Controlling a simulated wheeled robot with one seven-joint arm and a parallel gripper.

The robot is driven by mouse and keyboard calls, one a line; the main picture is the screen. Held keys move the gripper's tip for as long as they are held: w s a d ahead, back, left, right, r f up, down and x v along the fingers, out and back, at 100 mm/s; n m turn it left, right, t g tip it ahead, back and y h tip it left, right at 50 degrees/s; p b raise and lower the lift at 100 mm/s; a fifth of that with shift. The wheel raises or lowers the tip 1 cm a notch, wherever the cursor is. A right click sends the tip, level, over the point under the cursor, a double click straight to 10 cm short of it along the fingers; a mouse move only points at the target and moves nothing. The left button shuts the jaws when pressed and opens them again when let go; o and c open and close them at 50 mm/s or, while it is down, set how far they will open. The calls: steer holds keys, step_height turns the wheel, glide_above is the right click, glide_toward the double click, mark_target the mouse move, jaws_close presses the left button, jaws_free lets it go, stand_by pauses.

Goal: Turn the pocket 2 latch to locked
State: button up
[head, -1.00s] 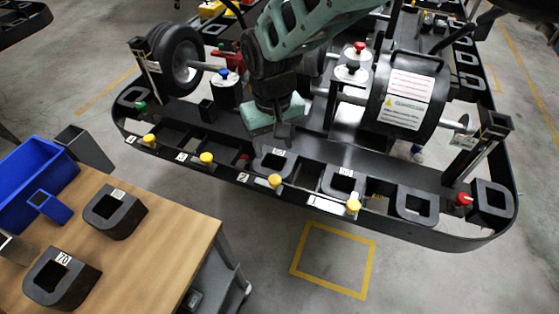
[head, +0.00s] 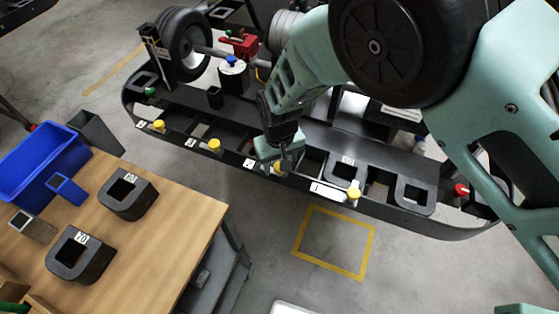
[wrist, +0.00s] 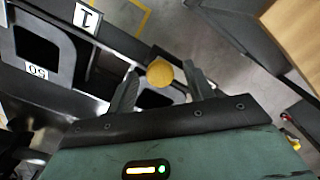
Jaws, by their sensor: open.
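The pocket 2 latch is a yellow round knob (head: 280,168) on the front rim of the black kart stand, just right of a white label reading 2 (head: 249,164). It also shows in the wrist view (wrist: 160,72), between the tips of my two fingers. My gripper (head: 284,160) is open, pointing down over the rim, with a finger on each side of the knob; whether they touch it I cannot tell. My gripper hides most of that pocket in the head view.
Other yellow knobs stand along the rim, one to the right (head: 353,193) and one to the left (head: 214,145). A black block (head: 345,168) sits in the neighbouring pocket. A wooden table (head: 190,215) with black blocks and a blue bin (head: 35,160) stands front left.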

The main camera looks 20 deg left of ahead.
steer(key=c, duration=1)
steer(key=shift+o, duration=0.2)
steer(key=shift+m, duration=0.3)
steer(key=m+b, duration=0.2)
steer(key=m, duration=0.1)
steer(key=shift+f+b, duration=0.1)
steer(key=shift+b, duration=0.25)
steer(key=m+b, duration=0.1)
steer(key=m, duration=0.4)
steer(key=m+b, duration=0.1)
steer(key=m, duration=0.8)
steer(key=shift+m, duration=0.3)
